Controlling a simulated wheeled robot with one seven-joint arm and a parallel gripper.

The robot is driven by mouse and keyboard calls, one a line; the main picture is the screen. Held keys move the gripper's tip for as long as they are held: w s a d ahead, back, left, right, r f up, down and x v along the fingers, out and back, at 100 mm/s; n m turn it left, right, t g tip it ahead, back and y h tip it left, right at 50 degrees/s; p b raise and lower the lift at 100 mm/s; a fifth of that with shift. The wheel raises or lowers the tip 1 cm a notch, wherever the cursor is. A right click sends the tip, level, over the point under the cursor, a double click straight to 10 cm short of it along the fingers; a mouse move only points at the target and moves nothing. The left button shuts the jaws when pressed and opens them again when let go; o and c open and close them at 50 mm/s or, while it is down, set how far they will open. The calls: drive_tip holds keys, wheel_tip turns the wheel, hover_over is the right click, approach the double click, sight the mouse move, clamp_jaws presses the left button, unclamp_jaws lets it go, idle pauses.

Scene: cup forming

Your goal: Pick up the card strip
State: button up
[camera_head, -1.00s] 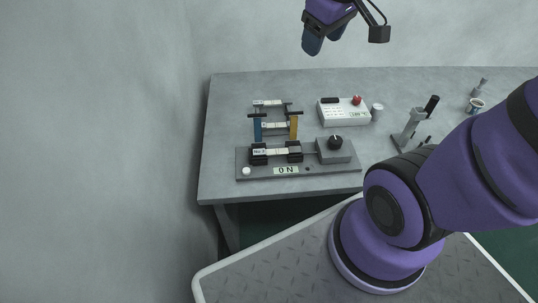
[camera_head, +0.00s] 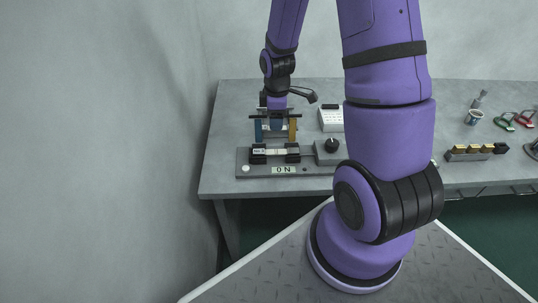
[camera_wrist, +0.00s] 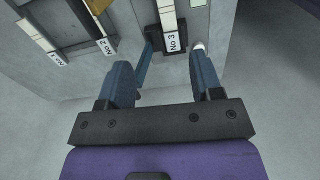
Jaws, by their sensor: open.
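Several pale strips with number labels lie across fixtures at the table's left; which one is the task's card strip I cannot tell. The strip marked No 3 (camera_head: 266,152) rests on two black blocks of the grey base marked ON. In the wrist view the No 3 strip (camera_wrist: 170,28) is beyond and between my fingers, apart from them. The No 2 strip (camera_wrist: 104,44) and another strip (camera_wrist: 50,50) are to its left. My gripper (camera_wrist: 164,85) is open and empty. In the head view my gripper (camera_head: 276,122) is over the blue-and-yellow rack and hides part of it.
The grey base (camera_head: 318,168) carries a control block with a black knob (camera_head: 332,145). A white box (camera_head: 330,118) is partly behind my arm. On the right are a cup (camera_head: 473,117), a holder with yellow pieces (camera_head: 478,153) and red and green tools (camera_head: 514,121). A wall stands left.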

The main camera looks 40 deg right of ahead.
wheel_tip(320, 180, down, 2)
drive_tip(key=f, duration=0.1)
hover_over(275, 150)
drive_tip(key=shift+n, duration=0.3)
drive_tip(key=f, duration=0.4)
drive_tip(key=shift+w, duration=0.25)
drive_tip(key=shift+s+a+f, duration=0.1)
drive_tip(key=shift+s+f, duration=0.1)
drive_tip(key=shift+f, duration=0.8)
drive_tip(key=shift+s+f, duration=0.15)
drive_tip(key=shift+f, duration=1.55)
drive_tip(key=c, duration=1)
drive_tip(key=shift+r, duration=0.2)
